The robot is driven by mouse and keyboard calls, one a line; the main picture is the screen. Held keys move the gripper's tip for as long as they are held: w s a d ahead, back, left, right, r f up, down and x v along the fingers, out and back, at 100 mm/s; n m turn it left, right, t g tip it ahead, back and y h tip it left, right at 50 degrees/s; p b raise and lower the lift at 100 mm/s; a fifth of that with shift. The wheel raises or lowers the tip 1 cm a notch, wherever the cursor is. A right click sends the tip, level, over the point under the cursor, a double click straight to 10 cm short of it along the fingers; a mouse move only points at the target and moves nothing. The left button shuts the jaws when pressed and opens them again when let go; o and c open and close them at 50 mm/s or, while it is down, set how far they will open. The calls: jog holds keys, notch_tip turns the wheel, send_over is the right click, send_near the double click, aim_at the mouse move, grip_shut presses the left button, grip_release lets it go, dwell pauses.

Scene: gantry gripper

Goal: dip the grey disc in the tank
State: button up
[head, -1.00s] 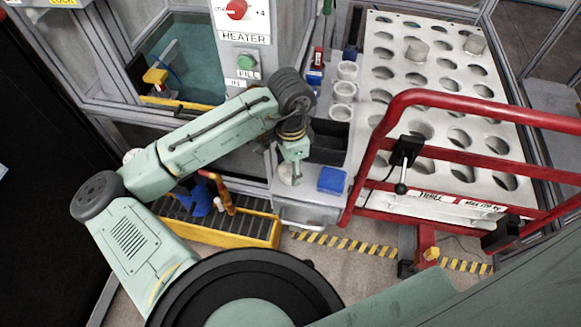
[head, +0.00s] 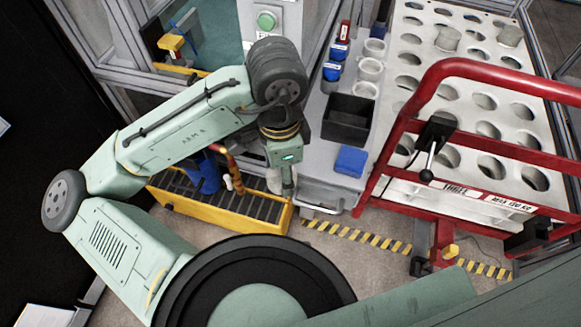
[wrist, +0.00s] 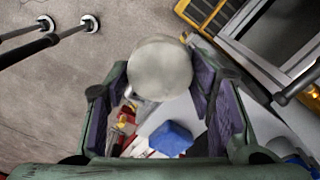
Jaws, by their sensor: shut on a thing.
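The round grey disc (wrist: 160,68) is held between the purple-padded fingers of my gripper (wrist: 160,88) in the wrist view. In the head view my gripper (head: 284,184) hangs off the left edge of the grey bench, close to the right end of the yellow tray. Part of the pale disc (head: 272,181) shows at its left side. The tank (head: 208,38) with teal liquid is at the upper left of the head view, behind a frame, and my arm passes in front of its lower right. Its near right part is hidden.
The grey bench (head: 322,168) bears a blue block (head: 350,161), a black bin (head: 347,119) and white cups (head: 374,47). A yellow grated tray (head: 185,208) stands low at left. A red rail (head: 480,68) fronts a white perforated table at right.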

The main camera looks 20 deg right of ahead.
aim_at(272, 190)
jog(key=shift+s+a+f+b, duration=0.1)
jog(key=shift+s+a+b, duration=0.25)
jog(key=shift+b, duration=0.9)
jog(key=shift+s+a+f+b, duration=0.15)
jog(key=shift+s+b, duration=0.3)
jog(key=shift+b, duration=0.8)
jog(key=shift+s+a+r+b, duration=0.25)
jog(key=shift+s+a, duration=0.2)
jog(key=shift+s, duration=0.05)
jog(key=shift+s+a+r+b, duration=0.2)
jog(key=shift+s+a+r, duration=0.05)
jog(key=shift+s+a, duration=0.25)
